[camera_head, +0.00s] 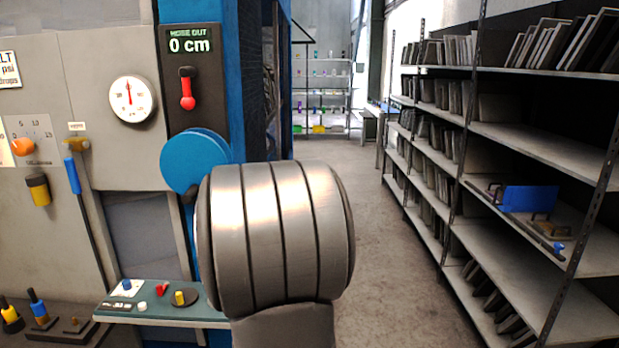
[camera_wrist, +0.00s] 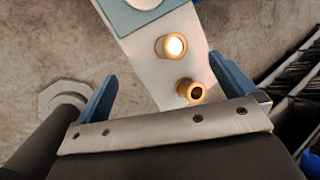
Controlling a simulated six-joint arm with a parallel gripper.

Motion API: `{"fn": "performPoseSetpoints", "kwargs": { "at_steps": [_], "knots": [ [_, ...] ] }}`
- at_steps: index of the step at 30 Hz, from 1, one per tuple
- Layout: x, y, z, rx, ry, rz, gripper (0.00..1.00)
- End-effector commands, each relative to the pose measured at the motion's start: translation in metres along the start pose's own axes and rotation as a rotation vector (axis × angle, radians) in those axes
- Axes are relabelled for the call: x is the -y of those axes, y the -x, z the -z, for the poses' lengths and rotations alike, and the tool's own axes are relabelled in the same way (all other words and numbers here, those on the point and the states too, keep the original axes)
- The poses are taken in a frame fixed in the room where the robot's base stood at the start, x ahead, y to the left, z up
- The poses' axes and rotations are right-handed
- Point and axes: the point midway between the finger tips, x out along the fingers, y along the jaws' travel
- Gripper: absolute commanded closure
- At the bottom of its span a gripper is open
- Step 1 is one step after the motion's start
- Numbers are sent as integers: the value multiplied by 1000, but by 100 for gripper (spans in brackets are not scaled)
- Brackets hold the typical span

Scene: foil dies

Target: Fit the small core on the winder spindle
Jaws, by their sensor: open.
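In the wrist view, two small tan ring-shaped pieces, which look like cores, stand on a pale narrow surface (camera_wrist: 145,60). The upper core (camera_wrist: 159,46) has a bright white centre; the lower core (camera_wrist: 184,85) has a dark hole. I cannot tell for sure which is the small one. My gripper (camera_wrist: 163,68) is open, with its blue fingers wide apart and nothing held between them. The lower core shows close to the gripper's front plate, nearer the right finger. I cannot make out the winder spindle in either view. The head view does not show my gripper.
A teal pad (camera_wrist: 125,14) with a pale round piece lies at the top of the wrist view. In the head view, a machine with a blue disc (camera_head: 190,160) and a control ledge (camera_head: 215,312) stands left. Racks (camera_head: 540,145) stand right; the aisle floor (camera_head: 385,215) is clear.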

Motion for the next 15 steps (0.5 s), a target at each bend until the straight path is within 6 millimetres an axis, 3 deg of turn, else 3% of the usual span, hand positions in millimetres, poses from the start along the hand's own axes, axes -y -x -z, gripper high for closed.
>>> {"fn": "performPoseSetpoints", "kwargs": {
  "at_steps": [12, 15],
  "knots": [
    [1, 0, -3, 1, -33, -12, 0],
    [0, 0, -3, 1, -33, -12, 20]
  ]
}}
